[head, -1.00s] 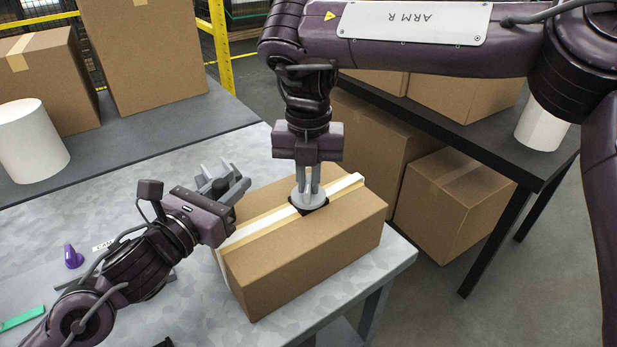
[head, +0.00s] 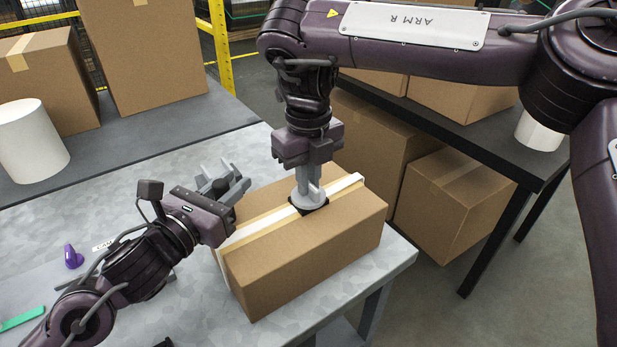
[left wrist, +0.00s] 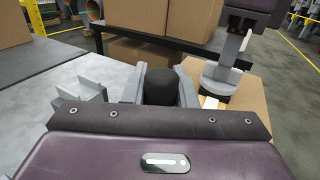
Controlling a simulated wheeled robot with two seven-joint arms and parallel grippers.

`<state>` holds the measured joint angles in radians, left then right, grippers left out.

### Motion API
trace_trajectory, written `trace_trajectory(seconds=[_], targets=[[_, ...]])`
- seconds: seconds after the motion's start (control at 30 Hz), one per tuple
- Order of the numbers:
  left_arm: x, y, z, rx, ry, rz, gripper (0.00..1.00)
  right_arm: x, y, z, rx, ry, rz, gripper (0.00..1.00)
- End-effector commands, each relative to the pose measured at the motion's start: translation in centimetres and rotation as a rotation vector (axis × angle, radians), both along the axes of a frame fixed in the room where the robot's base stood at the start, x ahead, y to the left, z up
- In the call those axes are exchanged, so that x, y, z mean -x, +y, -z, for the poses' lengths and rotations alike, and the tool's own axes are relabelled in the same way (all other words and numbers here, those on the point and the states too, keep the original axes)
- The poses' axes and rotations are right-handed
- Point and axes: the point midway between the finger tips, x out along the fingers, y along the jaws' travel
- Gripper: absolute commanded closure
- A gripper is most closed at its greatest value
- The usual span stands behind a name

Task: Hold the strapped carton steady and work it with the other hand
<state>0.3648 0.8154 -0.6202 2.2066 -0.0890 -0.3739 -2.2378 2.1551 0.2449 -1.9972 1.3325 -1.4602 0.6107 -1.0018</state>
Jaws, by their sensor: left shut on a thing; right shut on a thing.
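The strapped carton (head: 310,250) lies on the steel table, with a white strap (head: 345,184) and a tan band along its top. It also shows in the left wrist view (left wrist: 249,97). My right gripper (head: 306,186) is shut on a grey round-flanged tool (head: 309,199) with a black base, which rests on the carton's top at the strap. My left gripper (head: 232,190) is low beside the carton's left end. In the left wrist view its fingers are shut on a black round-topped thing (left wrist: 160,86). Whether that thing touches the carton is hidden.
A grey bracket-like part (left wrist: 82,94) stands close by my left gripper. A purple item (head: 73,256) and a green item (head: 22,319) lie at the table's left. A dark bench with cartons and a white cylinder (head: 33,140) is behind. Another dark table (head: 450,133) stands at right.

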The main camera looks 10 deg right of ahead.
Motion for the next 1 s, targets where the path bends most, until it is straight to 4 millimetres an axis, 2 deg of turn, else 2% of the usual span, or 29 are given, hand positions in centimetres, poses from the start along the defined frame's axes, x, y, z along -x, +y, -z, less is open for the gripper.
trace_trajectory(seconds=[0.53,0.57,0.7,1.0], targets=[[-0.05,0.06,0.19,-0.002,0.005,-0.002,1.0,-0.09,-0.09,-0.14,0.001,-0.004,-0.021,1.0],[-0.05,0.06,0.19,-0.002,0.005,-0.002,1.0,-0.09,-0.09,-0.14,0.001,-0.004,-0.021,0.85],[-0.05,0.06,0.19,-0.002,0.005,-0.002,1.0,-0.06,-0.07,-0.1,0.001,-0.003,-0.021,0.67],[-0.04,0.05,0.18,-0.002,0.005,-0.002,1.0,-0.04,-0.01,-0.19,0.001,-0.003,-0.022,0.67]])
